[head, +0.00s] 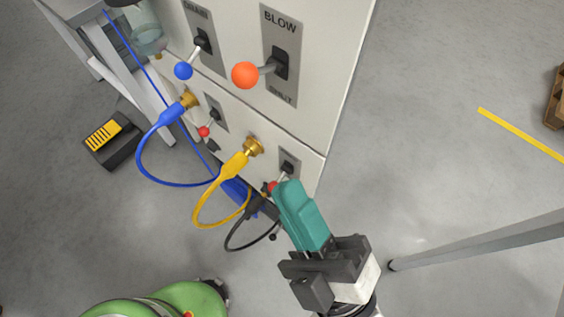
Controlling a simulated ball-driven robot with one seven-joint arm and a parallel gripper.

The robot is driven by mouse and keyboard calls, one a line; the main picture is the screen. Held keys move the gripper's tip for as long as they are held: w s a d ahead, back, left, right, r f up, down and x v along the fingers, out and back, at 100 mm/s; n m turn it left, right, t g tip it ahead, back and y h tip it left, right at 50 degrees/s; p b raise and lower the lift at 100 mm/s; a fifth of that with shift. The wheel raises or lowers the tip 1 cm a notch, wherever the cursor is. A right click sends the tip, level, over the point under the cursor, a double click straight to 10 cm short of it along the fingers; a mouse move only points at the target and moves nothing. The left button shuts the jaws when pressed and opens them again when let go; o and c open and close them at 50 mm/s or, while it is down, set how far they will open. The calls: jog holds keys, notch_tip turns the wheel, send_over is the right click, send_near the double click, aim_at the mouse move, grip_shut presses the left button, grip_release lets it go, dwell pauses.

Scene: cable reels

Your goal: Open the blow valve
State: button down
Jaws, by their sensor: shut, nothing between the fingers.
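The blow valve is a dark slotted plate (281,88) labelled BLOW on the white cabinet front, with a grey lever ending in an orange ball knob (245,75). The lever sticks out to the left from its slot. My gripper (279,190), with teal fingers, is shut and empty. It is below the blow valve, at the lower right of the cabinet, apart from the orange knob. Its fingertips overlap a small red-knobbed lever (271,186) in the picture; I cannot tell if they touch it.
A second lever with a blue knob (183,71) is left of the blow valve. Blue (140,150) and yellow (205,208) cables loop from brass fittings below. A smaller red knob (204,132) sits between. A grey post (480,241) is at right; open floor (430,150) lies right of the cabinet.

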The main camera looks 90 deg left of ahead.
jog(key=v, duration=0.2)
jog(key=b+v, duration=0.1)
jog(key=v, duration=0.2)
jog(key=shift+s+d+r, duration=0.2)
jog(key=shift+s+d, duration=0.05)
dwell(0.3)
